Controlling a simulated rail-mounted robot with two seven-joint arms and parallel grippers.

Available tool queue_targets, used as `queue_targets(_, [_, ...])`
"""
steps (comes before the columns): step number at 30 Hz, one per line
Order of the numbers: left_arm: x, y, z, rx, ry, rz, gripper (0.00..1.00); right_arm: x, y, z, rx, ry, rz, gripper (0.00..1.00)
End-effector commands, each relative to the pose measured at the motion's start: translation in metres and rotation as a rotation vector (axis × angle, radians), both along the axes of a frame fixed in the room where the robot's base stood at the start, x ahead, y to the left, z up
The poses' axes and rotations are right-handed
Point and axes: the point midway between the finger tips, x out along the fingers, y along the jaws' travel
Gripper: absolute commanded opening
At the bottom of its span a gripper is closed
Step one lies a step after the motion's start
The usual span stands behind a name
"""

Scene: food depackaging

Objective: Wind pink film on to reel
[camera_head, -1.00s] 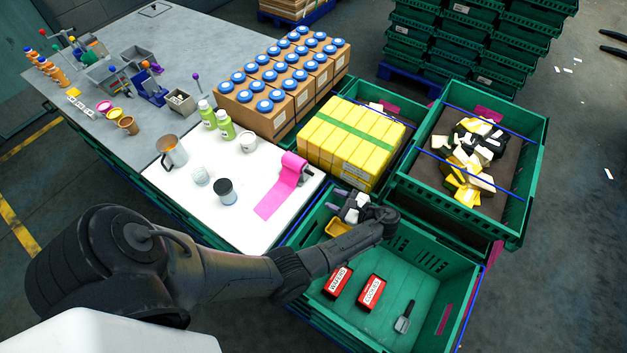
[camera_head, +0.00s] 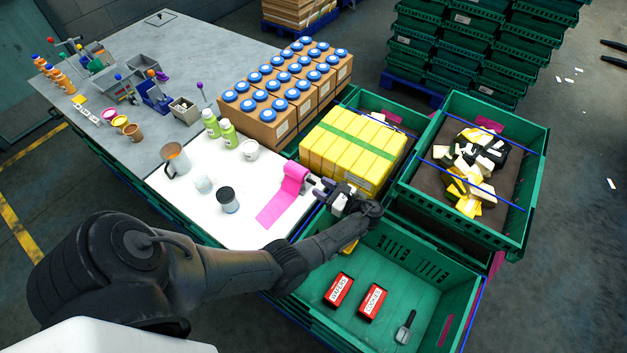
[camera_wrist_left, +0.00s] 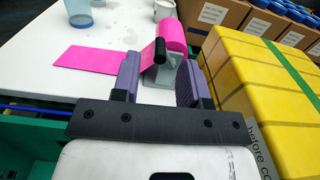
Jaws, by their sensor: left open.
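The pink film (camera_head: 273,207) lies as a flat strip on the white board and runs up to a pink roll (camera_head: 295,174) on a small grey holder at the board's right edge. In the left wrist view the strip (camera_wrist_left: 92,59), the roll (camera_wrist_left: 172,35), the grey holder (camera_wrist_left: 160,75) and a black crank handle (camera_wrist_left: 160,50) show. My left gripper (camera_head: 325,188) is open, just right of the roll. In the left wrist view its purple fingers (camera_wrist_left: 160,84) stand either side of the holder and handle, with nothing gripped. My right gripper is not in view.
A green crate (camera_head: 397,262) with two red boxes lies below. Jars, a mug and bottles stand on the white board (camera_head: 190,218).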

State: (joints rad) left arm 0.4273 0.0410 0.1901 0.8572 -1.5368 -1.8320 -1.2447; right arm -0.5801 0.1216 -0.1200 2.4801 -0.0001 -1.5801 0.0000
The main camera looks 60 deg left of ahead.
Motion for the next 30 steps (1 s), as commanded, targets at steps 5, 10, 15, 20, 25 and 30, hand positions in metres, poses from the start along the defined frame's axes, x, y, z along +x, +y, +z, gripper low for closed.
queue_targets(5, [-0.01, 0.02, 0.001, 0.0, -0.001, 0.001, 0.4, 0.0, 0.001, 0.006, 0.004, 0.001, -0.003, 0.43])
queue_targets(10, [-0.015, 0.03, 0.0, 0.0, -0.001, 0.0, 0.4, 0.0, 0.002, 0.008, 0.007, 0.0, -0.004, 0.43])
queue_targets(15, [-0.016, 0.033, 0.0, -0.001, -0.002, -0.001, 0.4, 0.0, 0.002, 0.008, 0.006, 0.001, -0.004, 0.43])
queue_targets(20, [-0.016, 0.033, 0.0, -0.001, -0.002, 0.0, 0.4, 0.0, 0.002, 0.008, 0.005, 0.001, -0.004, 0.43])
queue_targets(25, [-0.016, 0.033, 0.0, 0.0, -0.001, 0.0, 0.31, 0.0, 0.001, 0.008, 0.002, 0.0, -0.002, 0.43])
queue_targets(30, [-0.016, 0.033, 0.0, 0.0, -0.001, 0.0, 0.14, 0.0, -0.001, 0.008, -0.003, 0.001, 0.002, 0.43])
